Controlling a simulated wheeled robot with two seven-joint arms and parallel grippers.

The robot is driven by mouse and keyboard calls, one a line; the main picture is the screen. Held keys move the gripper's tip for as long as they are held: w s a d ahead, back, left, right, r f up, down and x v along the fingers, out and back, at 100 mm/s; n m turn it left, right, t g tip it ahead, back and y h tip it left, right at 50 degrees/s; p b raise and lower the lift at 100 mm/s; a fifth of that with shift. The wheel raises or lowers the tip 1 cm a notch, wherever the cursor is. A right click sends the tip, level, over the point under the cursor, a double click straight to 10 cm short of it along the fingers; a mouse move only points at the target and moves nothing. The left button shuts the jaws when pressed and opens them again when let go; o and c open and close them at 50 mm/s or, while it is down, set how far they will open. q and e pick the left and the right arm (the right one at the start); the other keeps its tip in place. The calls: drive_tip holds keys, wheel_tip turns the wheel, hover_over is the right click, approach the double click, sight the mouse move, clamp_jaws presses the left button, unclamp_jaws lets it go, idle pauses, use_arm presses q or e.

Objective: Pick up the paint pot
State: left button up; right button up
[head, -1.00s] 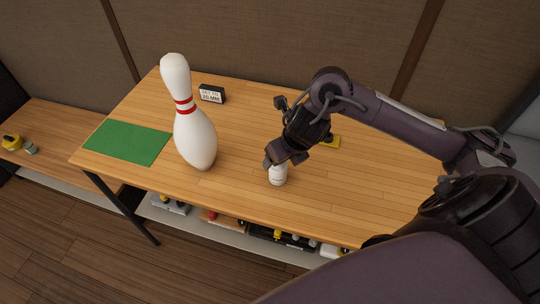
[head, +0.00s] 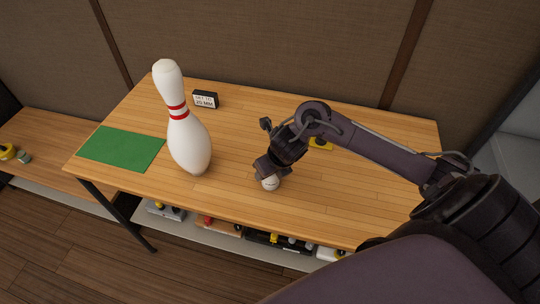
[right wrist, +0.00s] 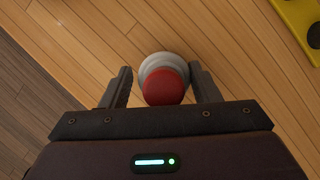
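The paint pot (right wrist: 163,80) is a small white round pot with a red round top, standing on the wooden table. It also shows in the head view (head: 271,184), near the table's front edge, with its upper part hidden by my gripper. My right gripper (right wrist: 163,86) is open, its two fingers on either side of the pot. A gap shows between the left finger and the pot; the right finger is close to it, and I cannot tell if they touch. My left gripper is not in view.
A large white bowling pin (head: 190,145) with red bands stands left of my right gripper. A green mat (head: 120,148) lies at the table's left end. A small black-framed sign (head: 205,99) stands at the back. A yellow object (head: 321,144) lies behind my arm.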

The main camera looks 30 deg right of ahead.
drive_tip(key=c, duration=0.7)
drive_tip(key=shift+r, duration=0.1)
